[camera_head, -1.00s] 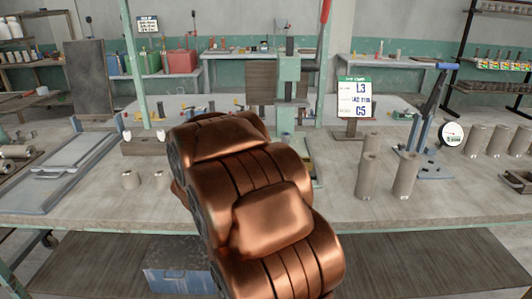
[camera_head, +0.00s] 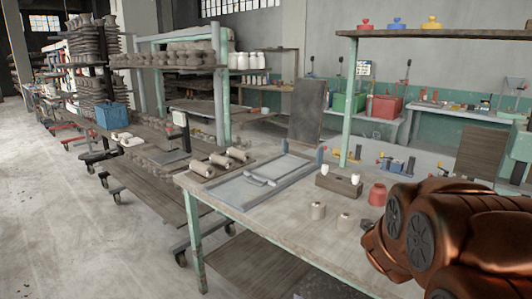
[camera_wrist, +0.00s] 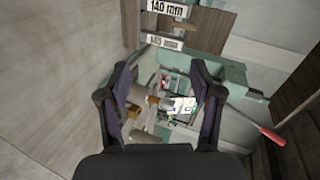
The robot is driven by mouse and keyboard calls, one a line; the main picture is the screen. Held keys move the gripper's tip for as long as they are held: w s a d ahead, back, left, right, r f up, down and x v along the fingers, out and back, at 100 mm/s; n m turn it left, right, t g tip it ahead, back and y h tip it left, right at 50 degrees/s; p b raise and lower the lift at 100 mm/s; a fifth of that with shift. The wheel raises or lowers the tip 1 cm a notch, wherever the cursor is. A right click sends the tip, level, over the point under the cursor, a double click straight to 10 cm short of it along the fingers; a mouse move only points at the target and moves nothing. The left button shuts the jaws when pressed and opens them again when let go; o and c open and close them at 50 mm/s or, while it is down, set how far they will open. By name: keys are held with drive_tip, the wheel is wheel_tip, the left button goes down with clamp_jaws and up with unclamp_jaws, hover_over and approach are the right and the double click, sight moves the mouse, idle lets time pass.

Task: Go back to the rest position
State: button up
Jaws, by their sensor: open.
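My gripper (camera_wrist: 160,105) shows in the wrist view with its two dark fingers spread wide apart and nothing between them. Beyond the fingers are a pale green metal frame, a lever with a red grip (camera_wrist: 272,136) and small blurred things on a surface far off. In the head view my copper-coloured arm fills the lower right corner, and the gripper itself is out of that view. The workbench (camera_head: 290,235) lies in front of and left of my arm.
A wheeled cart (camera_head: 150,180) stands left of the bench. The floor (camera_head: 70,230) at far left is clear.

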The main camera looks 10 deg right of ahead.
drive_tip(key=w+a+n+t+y+p, duration=0.25)
drive_tip(key=a+n+y, duration=0.4)
drive_tip(key=a, duration=0.65)
drive_tip(key=s+a+f+n+g+y+p, duration=0.1)
drive_tip(key=s+a+n+g+y, duration=0.2)
drive_tip(key=a, duration=0.4)
drive_tip(key=s+a+n+y, duration=0.2)
drive_tip(key=s+a+n, duration=0.1)
drive_tip(key=a+n, duration=0.3)
drive_tip(key=s+a+n+g+p, duration=0.1)
drive_tip(key=s+a+n+g, duration=0.1)
drive_tip(key=s, duration=0.4)
drive_tip(key=s+a+n+g+p, duration=0.1)
drive_tip(key=s+a+n+g, duration=0.2)
drive_tip(key=s, duration=0.4)
drive_tip(key=s+a+n+g+y+p, duration=0.1)
drive_tip(key=s+a+n+g, duration=0.1)
drive_tip(key=s, duration=0.5)
drive_tip(key=shift+s+a+f+n, duration=0.2)
drive_tip(key=shift+a+n, duration=0.1)
drive_tip(key=shift+n, duration=0.45)
drive_tip(key=s+n+g, duration=0.1)
drive_tip(key=s, duration=0.1)
drive_tip(key=s+d+r+n+g, duration=0.1)
drive_tip(key=s, duration=0.2)
drive_tip(key=s+d+g+h, duration=0.1)
drive_tip(key=s, duration=0.2)
drive_tip(key=shift+s+d+r+n+p, duration=0.1)
drive_tip(key=shift+s+r+n+p, duration=0.05)
drive_tip(key=shift+s+n+p, duration=0.2)
